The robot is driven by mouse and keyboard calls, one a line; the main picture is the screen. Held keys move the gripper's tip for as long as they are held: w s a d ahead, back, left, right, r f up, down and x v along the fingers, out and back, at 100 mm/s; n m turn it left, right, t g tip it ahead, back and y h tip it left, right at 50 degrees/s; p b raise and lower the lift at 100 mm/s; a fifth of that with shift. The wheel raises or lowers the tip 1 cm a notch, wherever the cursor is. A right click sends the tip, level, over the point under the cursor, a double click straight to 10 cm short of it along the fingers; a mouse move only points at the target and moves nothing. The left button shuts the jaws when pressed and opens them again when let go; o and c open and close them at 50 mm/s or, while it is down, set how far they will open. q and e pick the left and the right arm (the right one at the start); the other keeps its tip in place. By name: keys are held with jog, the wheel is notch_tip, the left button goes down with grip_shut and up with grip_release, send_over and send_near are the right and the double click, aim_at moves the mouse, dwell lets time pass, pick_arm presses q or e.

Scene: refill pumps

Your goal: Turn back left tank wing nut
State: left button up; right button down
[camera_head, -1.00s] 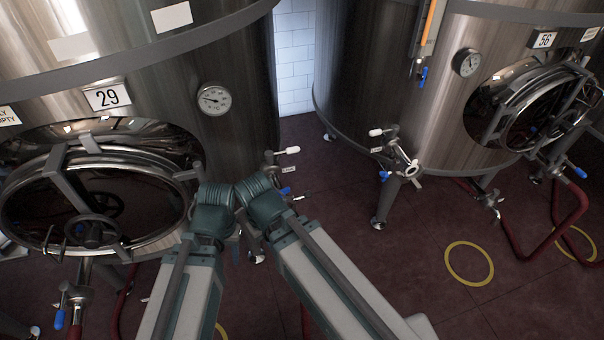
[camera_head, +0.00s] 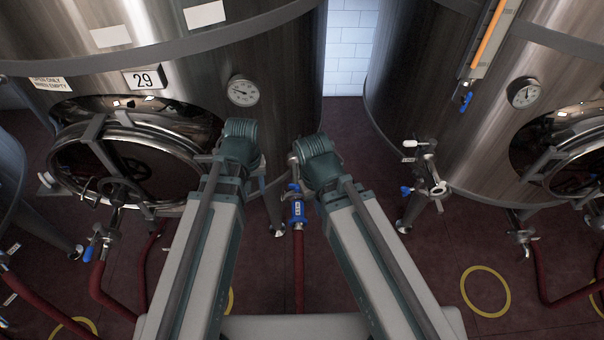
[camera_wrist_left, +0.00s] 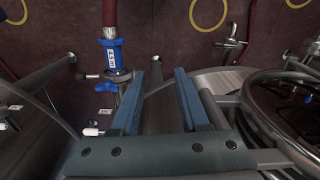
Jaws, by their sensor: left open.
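The left tank (camera_head: 190,50) bears the number 29. Its oval door (camera_head: 135,165) looks shut, with a dark hand-wheel nut (camera_head: 118,190) on its clamp at the lower front. My left arm rises just right of this door; its gripper is mostly hidden behind the wrist in the head view. The door rim (camera_wrist_left: 228,80) shows right of the fingers. The nut is not clearly seen there. My right arm stands right of the left; its gripper is hidden.
A blue-handled valve (camera_head: 298,205) on a red hose stands between my arms; it also shows in the left wrist view (camera_wrist_left: 113,55). The right tank (camera_head: 450,110) has a white-and-blue-handled valve (camera_head: 428,175). Open floor (camera_head: 430,265) lies between the tanks, with yellow rings.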

pick_arm(q)
jog(key=w+d+r+n+p, duration=0.2)
jog(key=w+d+r+n, duration=0.1)
jog(key=w+n, duration=0.3)
jog(key=n, duration=1)
send_over(297, 184)
jog(key=shift+f, duration=0.15)
notch_tip(297, 184, down, 14)
jog(key=b, duration=1.4)
grip_shut()
